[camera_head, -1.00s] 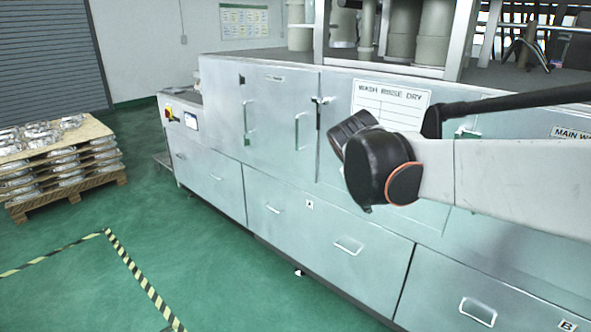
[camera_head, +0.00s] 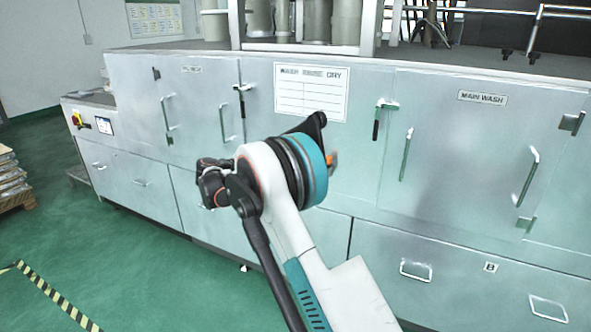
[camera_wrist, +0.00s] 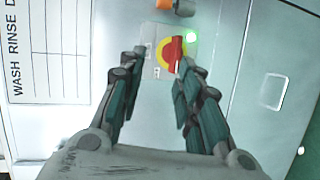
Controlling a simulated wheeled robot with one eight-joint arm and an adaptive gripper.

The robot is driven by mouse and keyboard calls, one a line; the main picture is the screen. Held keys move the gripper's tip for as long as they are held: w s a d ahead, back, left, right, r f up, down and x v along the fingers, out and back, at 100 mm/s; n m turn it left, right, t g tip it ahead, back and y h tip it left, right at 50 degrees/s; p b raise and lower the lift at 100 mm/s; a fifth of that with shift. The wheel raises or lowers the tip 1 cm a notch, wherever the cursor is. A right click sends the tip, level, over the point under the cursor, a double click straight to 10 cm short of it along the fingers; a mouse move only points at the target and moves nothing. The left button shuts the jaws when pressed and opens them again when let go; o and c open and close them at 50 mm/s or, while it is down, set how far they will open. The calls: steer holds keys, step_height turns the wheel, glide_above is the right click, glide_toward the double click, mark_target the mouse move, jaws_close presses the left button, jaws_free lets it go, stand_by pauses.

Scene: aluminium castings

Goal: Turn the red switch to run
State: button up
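The red switch (camera_wrist: 175,53) is a red handle on a yellow disc, mounted on a small grey plate, in the upper middle of the wrist view. Its handle lies roughly along the picture's vertical; any position labels are too small to read. My gripper (camera_wrist: 158,62) is open and points at the plate. Its two fingers stand apart, the right fingertip close below the switch in the picture; I cannot tell whether it touches. Nothing is held. In the head view my arm hides this switch and the gripper's fingers.
A green lit lamp (camera_wrist: 191,38) sits right beside the switch. The WASH RINSE DRY sign (camera_head: 311,91) is on the machine front. Another red and yellow switch (camera_head: 77,119) is at the machine's far left end. Door handles (camera_head: 406,155) stick out on the right.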

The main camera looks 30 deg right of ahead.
steer(key=w+f+h, duration=0.3)
steer(key=f, duration=0.4)
steer(key=b+x, duration=0.5)
steer(key=x, duration=0.8)
steer(key=shift+f, duration=0.45)
steer(key=shift+w, duration=0.1)
steer(key=shift+c, duration=0.6)
jaws_close()
